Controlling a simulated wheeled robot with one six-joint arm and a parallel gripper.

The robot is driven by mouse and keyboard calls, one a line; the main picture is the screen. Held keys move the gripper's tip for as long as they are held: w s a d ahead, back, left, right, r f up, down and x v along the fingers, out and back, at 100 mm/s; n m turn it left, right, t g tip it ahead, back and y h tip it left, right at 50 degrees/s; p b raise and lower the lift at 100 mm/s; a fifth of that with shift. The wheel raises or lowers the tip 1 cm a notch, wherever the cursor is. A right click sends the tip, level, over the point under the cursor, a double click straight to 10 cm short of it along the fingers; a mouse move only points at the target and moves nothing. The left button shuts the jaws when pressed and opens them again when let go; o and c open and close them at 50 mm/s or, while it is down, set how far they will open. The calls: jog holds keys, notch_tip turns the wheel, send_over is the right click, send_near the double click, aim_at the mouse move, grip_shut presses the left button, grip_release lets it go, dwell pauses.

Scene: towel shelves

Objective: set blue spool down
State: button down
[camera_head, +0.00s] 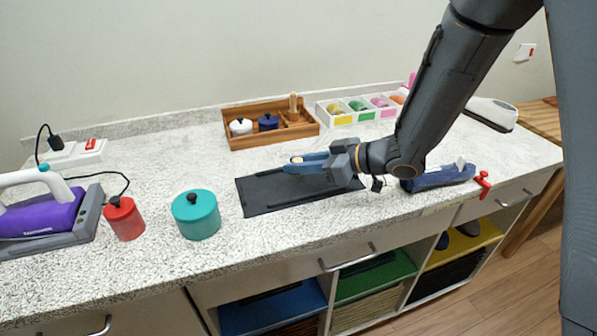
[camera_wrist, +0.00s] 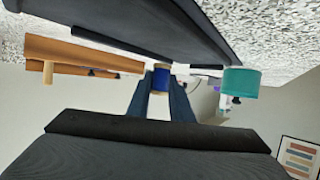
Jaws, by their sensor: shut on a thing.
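The blue spool (camera_wrist: 161,79) with pale wooden ends is between the two fingers of my gripper (camera_wrist: 161,92) in the wrist view. In the head view my gripper (camera_head: 308,161) reaches in from the right over the black mat (camera_head: 265,198), shut on the spool. Only a small pale end of the spool (camera_head: 297,159) shows there; the fingers hide most of it. The mat (camera_wrist: 165,30) also shows in the wrist view, close to the spool. I cannot tell whether the spool touches it.
A teal pot (camera_head: 196,215) and red canister (camera_head: 124,219) stand left of the mat. A wooden tray (camera_head: 272,138) with small pots is behind it; a white divided box (camera_head: 345,118) stands to its right. A blue cloth item (camera_head: 437,178) with a red clamp (camera_head: 482,184) lies right.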

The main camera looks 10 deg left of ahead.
jog(key=shift+f, duration=1.3)
jog(key=shift+f, duration=0.1)
jog(key=c, duration=1.6)
grip_release()
jog(key=shift+d+r, duration=0.15)
jog(key=shift+r, duration=0.05)
jog(key=b+v, duration=0.1)
jog(key=v, duration=1)
jog(key=shift+s+d+r, duration=0.1)
jog(key=shift+s+d, duration=0.05)
jog(key=shift+d, duration=0.2)
jog(key=shift+s, duration=0.1)
